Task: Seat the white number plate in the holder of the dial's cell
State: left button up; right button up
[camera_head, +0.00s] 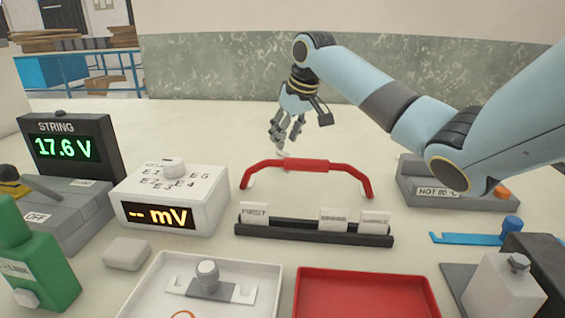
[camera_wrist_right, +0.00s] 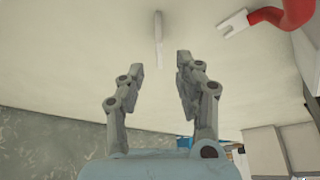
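My right gripper (camera_head: 285,138) hangs above the table behind the red-handled bar, fingers pointing down. In the right wrist view (camera_wrist_right: 160,72) its fingers are apart with nothing between them. A thin pale upright piece (camera_wrist_right: 158,27) shows just beyond the fingertips; a small pale bit (camera_head: 281,154) shows below them in the head view. I cannot tell whether this is the number plate. The white meter box (camera_head: 140,195) has a round knob (camera_head: 173,168) on top, marks E1 to E6 and a "-- mV" display. The dial's cell and its holder cannot be made out. My left gripper is out of view.
A red bar (camera_head: 305,165) with pale ends lies before the gripper. A black rack (camera_head: 300,232) holds white label plates, one reading FIRST (camera_head: 254,213). White (camera_head: 150,285) and red (camera_head: 365,277) trays are in front.

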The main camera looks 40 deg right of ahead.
aim_at(282, 151)
jog(key=b+x, duration=0.1)
jog(key=x, duration=0.3)
jog(key=shift+f, duration=0.4)
jog(key=shift+w+f, duration=0.1)
jog(key=shift+f, duration=0.15)
jog(key=c, duration=0.5)
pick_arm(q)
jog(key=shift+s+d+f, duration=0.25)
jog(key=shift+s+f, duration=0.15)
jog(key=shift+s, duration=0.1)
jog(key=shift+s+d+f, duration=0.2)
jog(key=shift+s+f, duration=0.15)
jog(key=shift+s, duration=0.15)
pick_arm(e)
grip_shut()
